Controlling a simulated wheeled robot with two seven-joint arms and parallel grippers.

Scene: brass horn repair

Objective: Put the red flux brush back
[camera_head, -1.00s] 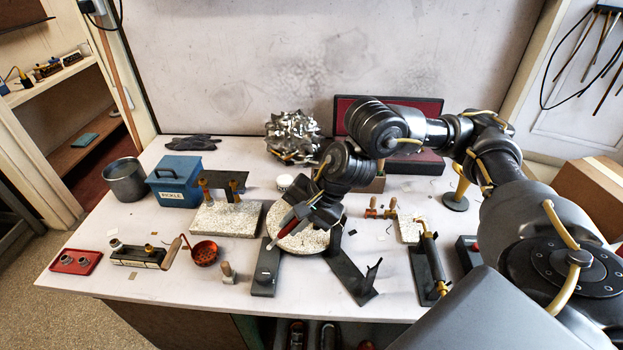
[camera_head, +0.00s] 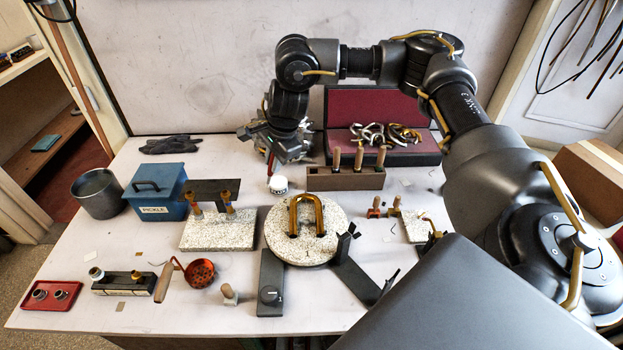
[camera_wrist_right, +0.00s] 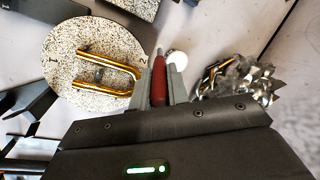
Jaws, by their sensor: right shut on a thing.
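My right gripper (camera_head: 278,155) is at the back middle of the bench, pointing down. In the right wrist view it is shut on the red flux brush (camera_wrist_right: 158,82), held between its two fingers with the thin tip pointing away from the palm. The small white pot (camera_head: 277,184) stands on the bench just below and in front of the gripper in the head view. In the wrist view the pot (camera_wrist_right: 177,58) is close beside the brush tip; I cannot tell whether they touch. The brush is mostly hidden in the head view. My left gripper is not in view.
A speckled round board (camera_head: 282,246) bears a brass U-tube (camera_head: 320,228). A brown rack (camera_head: 320,180) with wooden-handled tools stands right of the pot. A crumpled silvery heap (camera_wrist_right: 240,82) is behind the gripper. A blue pickle box (camera_head: 155,190) stands left.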

